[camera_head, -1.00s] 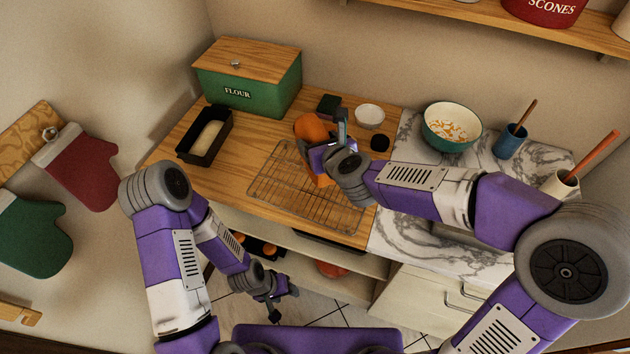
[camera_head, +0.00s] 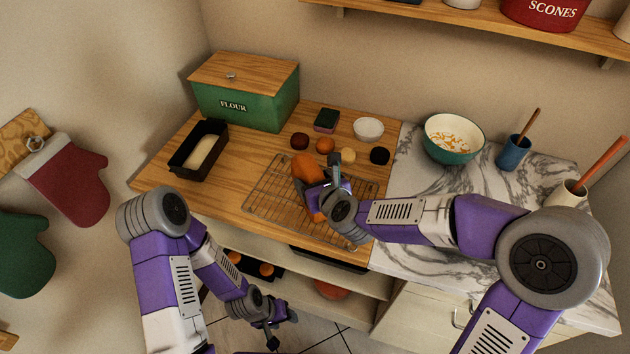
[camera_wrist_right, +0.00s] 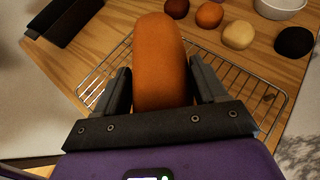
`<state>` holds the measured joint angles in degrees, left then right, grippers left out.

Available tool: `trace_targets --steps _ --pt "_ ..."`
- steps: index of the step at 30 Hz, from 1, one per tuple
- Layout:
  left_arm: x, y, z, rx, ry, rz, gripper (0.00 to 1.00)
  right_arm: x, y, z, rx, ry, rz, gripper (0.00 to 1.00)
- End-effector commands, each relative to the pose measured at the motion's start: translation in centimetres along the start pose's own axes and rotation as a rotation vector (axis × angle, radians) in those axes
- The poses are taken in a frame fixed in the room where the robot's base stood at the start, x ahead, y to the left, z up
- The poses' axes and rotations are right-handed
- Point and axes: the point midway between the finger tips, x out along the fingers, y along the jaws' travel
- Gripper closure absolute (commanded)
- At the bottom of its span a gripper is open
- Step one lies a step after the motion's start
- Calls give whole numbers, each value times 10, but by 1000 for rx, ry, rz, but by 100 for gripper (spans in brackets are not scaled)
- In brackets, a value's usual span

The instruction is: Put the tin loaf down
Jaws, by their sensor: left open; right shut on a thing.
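The tin loaf (camera_head: 306,172) is orange-brown and long. My right gripper (camera_head: 325,187) is shut on it, over the wire cooling rack (camera_head: 262,200) on the wooden worktop. In the right wrist view the loaf (camera_wrist_right: 160,60) sits between the two fingers of my right gripper (camera_wrist_right: 160,88), pointing away from the palm. I cannot tell whether the loaf touches the rack. My left gripper (camera_head: 279,326) is open and empty, low in front of the counter, above the floor.
A black tin with pale dough (camera_head: 182,160) stands left of the rack. Behind the rack are several small round balls, including a dark red one (camera_head: 299,141), and a white bowl (camera_head: 368,129). A green flour box (camera_head: 245,105) stands at the back. A teal bowl (camera_head: 452,152) is on the marble.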

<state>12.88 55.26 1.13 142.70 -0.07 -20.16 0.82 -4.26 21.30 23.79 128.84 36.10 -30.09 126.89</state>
Motion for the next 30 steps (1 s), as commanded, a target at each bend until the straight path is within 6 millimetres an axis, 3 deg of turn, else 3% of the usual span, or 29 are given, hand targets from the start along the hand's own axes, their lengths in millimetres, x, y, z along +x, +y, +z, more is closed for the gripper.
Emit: trace_targets --steps 3,4,9,20,30 --pt "4 -2 0 0 0 0 47 2 0 -2 0 -3 -1 71" --pt "4 -2 0 0 0 0 47 1 0 -3 1 0 0 26" --pt "3 -1 0 0 0 0 47 1 0 -2 1 0 0 3" --pt "-1 0 0 0 0 0 47 -1 0 1 0 0 0 3" --pt "-4 2 0 0 0 0 47 -54 -1 2 -1 -3 -4 3"
